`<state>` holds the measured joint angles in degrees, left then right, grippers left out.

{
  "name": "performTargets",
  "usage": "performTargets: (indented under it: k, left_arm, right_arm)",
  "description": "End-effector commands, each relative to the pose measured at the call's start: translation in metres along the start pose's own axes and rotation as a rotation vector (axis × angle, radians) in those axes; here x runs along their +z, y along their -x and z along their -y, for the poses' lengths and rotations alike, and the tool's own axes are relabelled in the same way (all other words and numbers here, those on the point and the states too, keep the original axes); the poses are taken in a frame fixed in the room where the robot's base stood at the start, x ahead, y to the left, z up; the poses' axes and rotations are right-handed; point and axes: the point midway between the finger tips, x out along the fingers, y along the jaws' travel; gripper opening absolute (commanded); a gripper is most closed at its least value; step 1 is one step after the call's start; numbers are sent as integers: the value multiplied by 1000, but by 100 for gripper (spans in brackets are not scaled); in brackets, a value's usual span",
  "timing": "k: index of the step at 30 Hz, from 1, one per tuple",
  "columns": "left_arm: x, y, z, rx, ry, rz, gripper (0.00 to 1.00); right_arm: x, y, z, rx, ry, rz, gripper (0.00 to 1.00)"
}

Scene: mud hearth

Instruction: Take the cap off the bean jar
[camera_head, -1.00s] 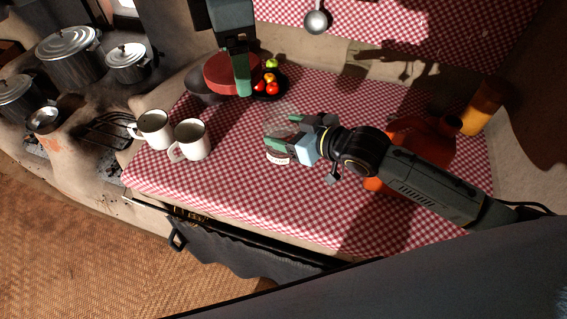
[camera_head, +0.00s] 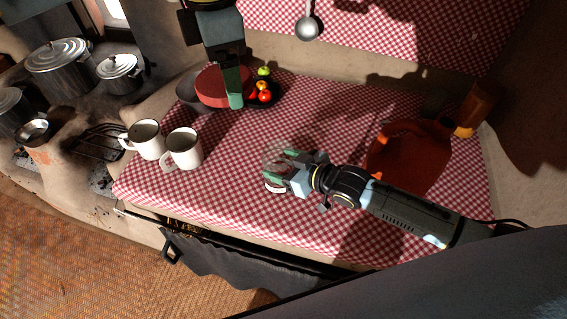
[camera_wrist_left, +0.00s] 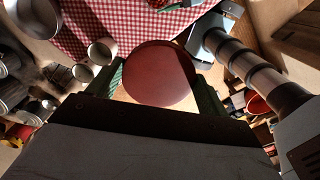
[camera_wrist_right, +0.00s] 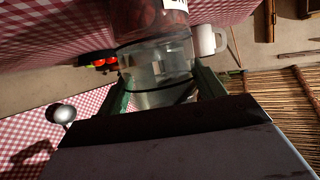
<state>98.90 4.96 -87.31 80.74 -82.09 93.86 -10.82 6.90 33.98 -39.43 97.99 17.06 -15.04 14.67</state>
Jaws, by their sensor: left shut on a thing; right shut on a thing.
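The cap is a wide round red disc (camera_head: 222,87), held above the back left of the table, apart from the jar. My left gripper (camera_head: 236,100) is shut on it; the left wrist view shows the cap (camera_wrist_left: 160,75) between the fingers. The bean jar (camera_head: 275,161) is clear glass with a white label, at the front middle of the table. My right gripper (camera_head: 291,169) is shut around it. The right wrist view shows the jar (camera_wrist_right: 158,70) with dark red beans in its lower part and empty glass between the fingers. I cannot tell whether the jar touches the table.
Two white mugs (camera_head: 183,149) (camera_head: 146,139) stand to the left of the jar. A dark bowl (camera_head: 190,90) and a dark plate of fruit (camera_head: 264,104) are at the back. An orange jug (camera_head: 410,157) stands at the right. The cloth between mugs and jar is clear.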

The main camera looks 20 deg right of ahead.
Motion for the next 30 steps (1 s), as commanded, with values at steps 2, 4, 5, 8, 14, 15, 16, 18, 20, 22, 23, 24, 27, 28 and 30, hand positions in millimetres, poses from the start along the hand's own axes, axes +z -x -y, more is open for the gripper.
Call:
performTargets:
  k: [2,4,5,8,14,15,16,18,20,22,23,24,27,28,30]
  left_arm:
    - [0,0,0,0,0,0,51]
    - [0,-1,0,0,0,0,51]
    - [0,-2,0,0,0,0,51]
    - [0,-1,0,0,0,0,51]
    - [0,-1,0,0,0,0,51]
    - [0,-1,0,0,0,0,51]
    - [0,-1,0,0,0,0,51]
    - [0,-1,0,0,0,0,51]
    - [0,0,0,0,0,0,51]
    - [0,4,0,0,0,0,51]
    - [0,6,0,0,0,0,51]
    - [0,10,0,0,0,0,51]
    - [0,22,0,0,0,0,51]
    - [0,27,0,0,0,0,51]
    - [1,36,0,0,0,0,51]
  right_arm:
    - [-1,0,0,0,1,-4,4]
    - [1,-1,0,0,0,-3,4]
    - [2,-2,0,0,0,-3,4]
    - [3,-1,0,0,0,0,80]
    - [3,-1,0,0,0,0,90]
    - [3,-1,0,0,0,0,90]
    - [3,-1,0,0,0,0,90]
    - [2,-1,0,0,0,0,90]
    - [0,0,0,0,0,0,90]
    - [-1,3,0,0,0,1,90]
    - [-1,6,0,0,0,2,90]
    - [-2,10,0,0,0,3,90]
    - [-4,23,0,1,-1,3,90]
    - [-4,28,0,1,0,4,90]
    - [-4,40,0,1,0,4,90]
